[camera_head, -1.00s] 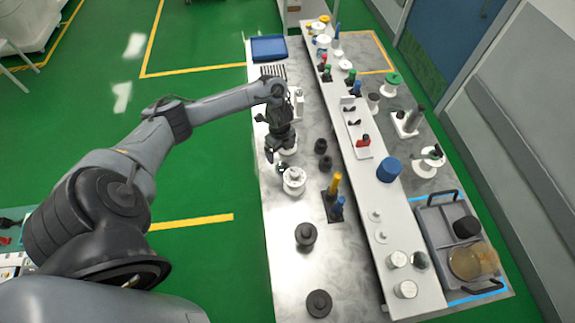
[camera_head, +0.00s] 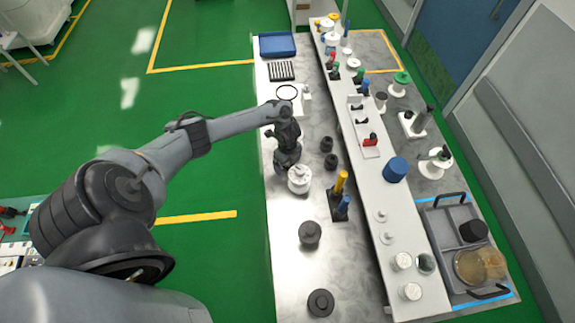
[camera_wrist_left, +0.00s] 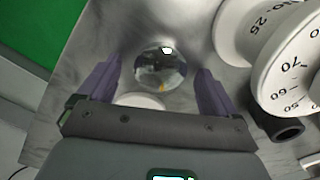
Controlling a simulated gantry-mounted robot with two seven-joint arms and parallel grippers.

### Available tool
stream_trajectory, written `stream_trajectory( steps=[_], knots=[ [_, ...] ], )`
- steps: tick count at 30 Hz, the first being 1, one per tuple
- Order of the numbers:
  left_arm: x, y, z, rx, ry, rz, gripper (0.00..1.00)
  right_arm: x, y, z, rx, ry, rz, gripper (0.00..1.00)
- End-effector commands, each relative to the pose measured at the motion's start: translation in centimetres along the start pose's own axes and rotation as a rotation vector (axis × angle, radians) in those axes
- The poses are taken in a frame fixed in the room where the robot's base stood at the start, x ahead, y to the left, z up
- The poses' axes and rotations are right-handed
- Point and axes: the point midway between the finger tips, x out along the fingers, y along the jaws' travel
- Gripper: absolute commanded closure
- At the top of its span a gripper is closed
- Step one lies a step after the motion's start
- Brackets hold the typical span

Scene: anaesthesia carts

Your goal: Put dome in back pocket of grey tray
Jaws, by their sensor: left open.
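The dome (camera_wrist_left: 160,68) is clear and glassy. In the left wrist view it lies on the metal bench between the two purple-grey fingers of my left gripper (camera_wrist_left: 158,88). The fingers are open, with a gap visible on both sides of the dome. In the head view my left gripper (camera_head: 284,166) is low over the bench, beside a white dial-like object (camera_head: 299,178), and the dome is hidden there. The grey tray (camera_head: 441,229) stands at the right on the far bench, with dividers; it holds a black round object and amber discs. My right gripper is not in view.
In the left wrist view a large white numbered dial (camera_wrist_left: 288,58) stands close right of my fingers. Black knobs (camera_head: 310,233) stand on the near bench.

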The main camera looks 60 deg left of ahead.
Motion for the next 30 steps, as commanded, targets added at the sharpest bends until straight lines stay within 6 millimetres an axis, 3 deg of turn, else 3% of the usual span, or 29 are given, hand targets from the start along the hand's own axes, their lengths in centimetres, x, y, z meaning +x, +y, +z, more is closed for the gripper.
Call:
stream_trajectory(
  steps=[8, 21, 30],
  knots=[
    [0.17, -0.02, -0.01, 0.001, 0.000, -0.001, 0.09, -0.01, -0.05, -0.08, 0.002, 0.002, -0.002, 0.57],
    [0.13, -0.03, 0.00, 0.000, 0.000, -0.001, 0.73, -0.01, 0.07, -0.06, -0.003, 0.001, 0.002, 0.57],
    [-0.66, -0.09, 0.02, 0.001, 0.000, -0.003, 0.74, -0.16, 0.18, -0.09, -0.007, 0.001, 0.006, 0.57]
  ],
)
